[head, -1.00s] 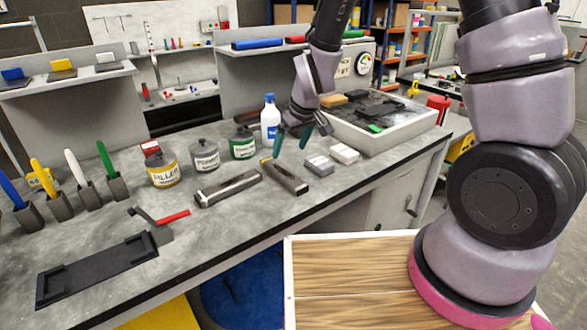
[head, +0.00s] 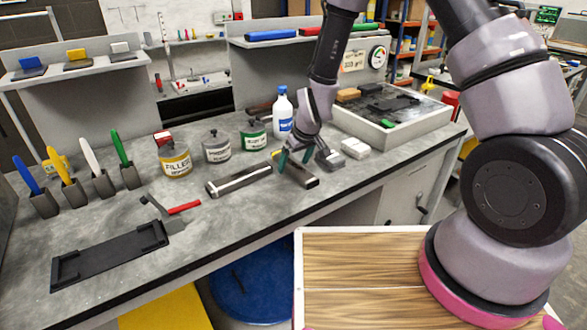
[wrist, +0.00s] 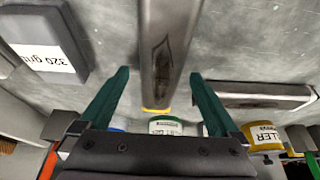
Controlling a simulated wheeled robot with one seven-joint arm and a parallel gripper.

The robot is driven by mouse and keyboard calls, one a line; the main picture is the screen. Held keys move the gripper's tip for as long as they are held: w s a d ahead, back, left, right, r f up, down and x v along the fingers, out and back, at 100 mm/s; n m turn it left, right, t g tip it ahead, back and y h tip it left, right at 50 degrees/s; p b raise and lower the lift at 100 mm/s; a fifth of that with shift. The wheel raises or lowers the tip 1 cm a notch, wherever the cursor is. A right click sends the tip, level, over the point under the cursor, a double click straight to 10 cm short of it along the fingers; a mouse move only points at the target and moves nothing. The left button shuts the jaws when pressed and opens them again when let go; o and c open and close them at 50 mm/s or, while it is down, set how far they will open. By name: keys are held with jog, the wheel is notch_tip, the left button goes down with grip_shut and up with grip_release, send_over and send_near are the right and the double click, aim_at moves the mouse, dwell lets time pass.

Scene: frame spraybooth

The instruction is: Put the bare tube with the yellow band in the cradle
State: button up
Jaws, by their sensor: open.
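The bare metal tube with the yellow band (head: 301,178) lies on the grey bench, partly hidden behind my gripper (head: 294,158). In the wrist view the tube (wrist: 168,45) runs between my two green fingers, with a dark mark on its side and the yellow band at its near end. My gripper (wrist: 158,100) is open, one finger on each side of the tube with visible gaps. A long black holder with raised ends (head: 112,258), which looks like the cradle, lies empty at the bench's front left.
A second metal tube (head: 238,180) lies just left. Filler (head: 175,161) and other tins stand behind, with a white bottle (head: 283,113). A red-handled tool (head: 175,212) lies near the holder.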

grip_shut()
jog(key=shift+r, duration=0.1)
